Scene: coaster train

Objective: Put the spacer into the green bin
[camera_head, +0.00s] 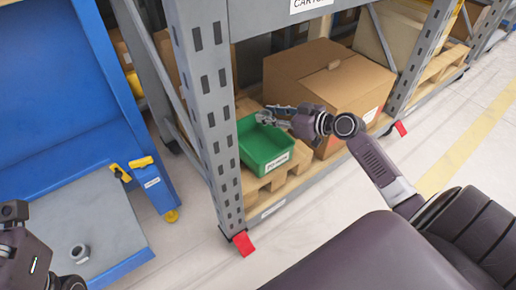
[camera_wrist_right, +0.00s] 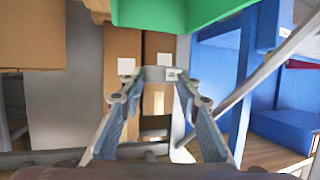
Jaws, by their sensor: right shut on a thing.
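My right gripper (camera_head: 264,117) is at the far rim of the green bin (camera_head: 262,163), reaching in from the right over its upper side. The green bin (camera_wrist_right: 200,10) fills the top of that view. In the head view the held piece is too small to make out clearly. Part of my left arm shows at the lower left, but its fingers are out of view.
A large cardboard box (camera_head: 325,80) stands behind the bin on the rack's pallet. The grey rack upright (camera_head: 208,110) rises left of the bin. A blue cart (camera_head: 75,110) has a grey deck (camera_head: 95,215) with a small dark grey ring (camera_head: 80,252) on it.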

